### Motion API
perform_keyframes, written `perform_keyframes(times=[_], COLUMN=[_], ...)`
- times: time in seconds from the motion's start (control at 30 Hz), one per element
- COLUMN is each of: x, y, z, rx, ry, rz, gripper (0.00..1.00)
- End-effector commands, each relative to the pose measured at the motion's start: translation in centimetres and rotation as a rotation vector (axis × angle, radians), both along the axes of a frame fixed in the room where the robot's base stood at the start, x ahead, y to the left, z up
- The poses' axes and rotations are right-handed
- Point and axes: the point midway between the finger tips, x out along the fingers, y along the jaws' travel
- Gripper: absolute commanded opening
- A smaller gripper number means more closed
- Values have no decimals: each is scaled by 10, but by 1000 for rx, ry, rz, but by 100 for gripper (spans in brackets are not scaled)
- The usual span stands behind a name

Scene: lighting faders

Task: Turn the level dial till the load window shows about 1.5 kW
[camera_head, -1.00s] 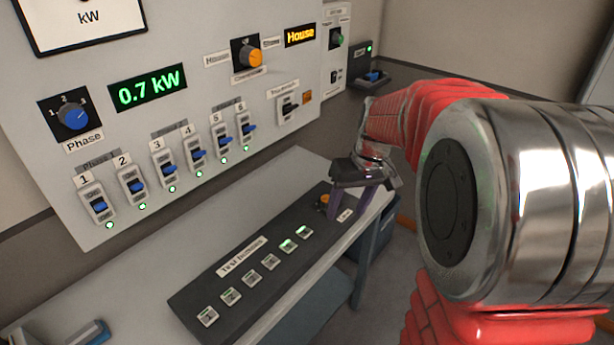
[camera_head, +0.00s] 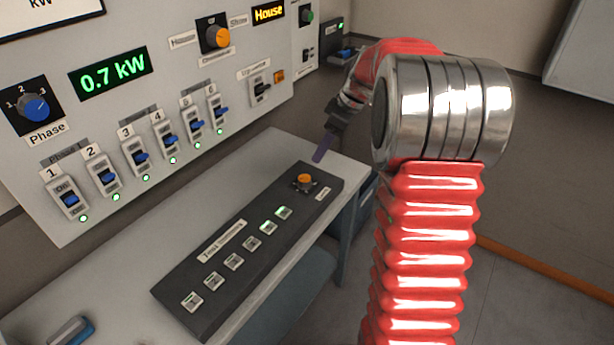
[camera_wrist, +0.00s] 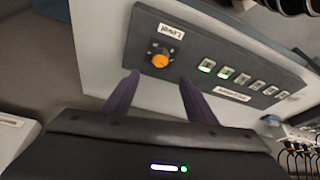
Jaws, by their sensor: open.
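The level dial (camera_head: 305,181) is an orange knob at the far right end of the dark test dimmers panel on the bench. In the wrist view the dial (camera_wrist: 160,60), beside a label reading Level, lies beyond my fingertips. The load window (camera_head: 114,75) on the wall panel reads 0.7 kW in green. My gripper (camera_head: 322,150) is up and behind the dial in the head view, apart from it. In the wrist view my gripper (camera_wrist: 158,78) shows two purple fingers spread apart with nothing between them.
The dark panel (camera_head: 205,318) carries several small buttons, two lit green. The wall panel holds several numbered blue switches (camera_head: 140,156), a blue Phase knob (camera_head: 33,108), an orange House/Stage selector (camera_head: 217,37) and a House display (camera_head: 268,13). A blue-handled object (camera_head: 70,330) lies at the bench's front left.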

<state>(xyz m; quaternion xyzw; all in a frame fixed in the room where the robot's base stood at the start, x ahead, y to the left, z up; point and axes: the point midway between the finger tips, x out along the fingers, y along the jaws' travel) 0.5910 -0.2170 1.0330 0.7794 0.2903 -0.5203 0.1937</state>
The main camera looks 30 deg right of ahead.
Motion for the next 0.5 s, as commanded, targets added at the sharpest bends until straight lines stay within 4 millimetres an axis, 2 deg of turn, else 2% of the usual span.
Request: perform_keyframes(times=[0.33,0.5], x=[0,3], y=[1,3], z=[-1,-10], rx=[-1,1], ry=[1,2], rz=[1,1], gripper=[51,51])
